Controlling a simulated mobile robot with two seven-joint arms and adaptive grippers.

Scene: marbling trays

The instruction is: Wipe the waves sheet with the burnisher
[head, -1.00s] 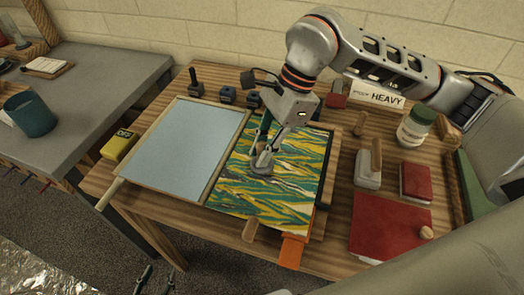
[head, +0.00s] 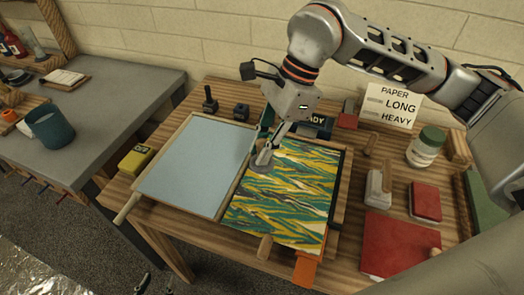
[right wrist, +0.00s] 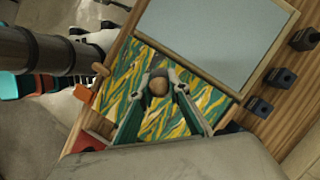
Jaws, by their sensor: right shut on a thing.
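The waves sheet (head: 290,205), streaked yellow, green and white, lies flat on a board on the wooden table, right of the blue tray. It also shows in the right wrist view (right wrist: 130,108). My right gripper (head: 265,148) is shut on the burnisher (head: 262,164), a grey disc low over the sheet's back left part. The disc appears to touch the sheet. In the right wrist view the burnisher's round brown knob (right wrist: 158,86) sits between the fingertips. My left gripper (head: 156,284) shows only its dark fingertips at the bottom edge, apart and empty.
The framed blue tray (head: 195,165) lies directly left of the sheet. An orange strip (head: 305,270) sits at its front. Red pads (head: 400,245), a wood-handled block (head: 378,190) and a jar (head: 426,147) stand to the right. A yellow block (head: 136,160) is left.

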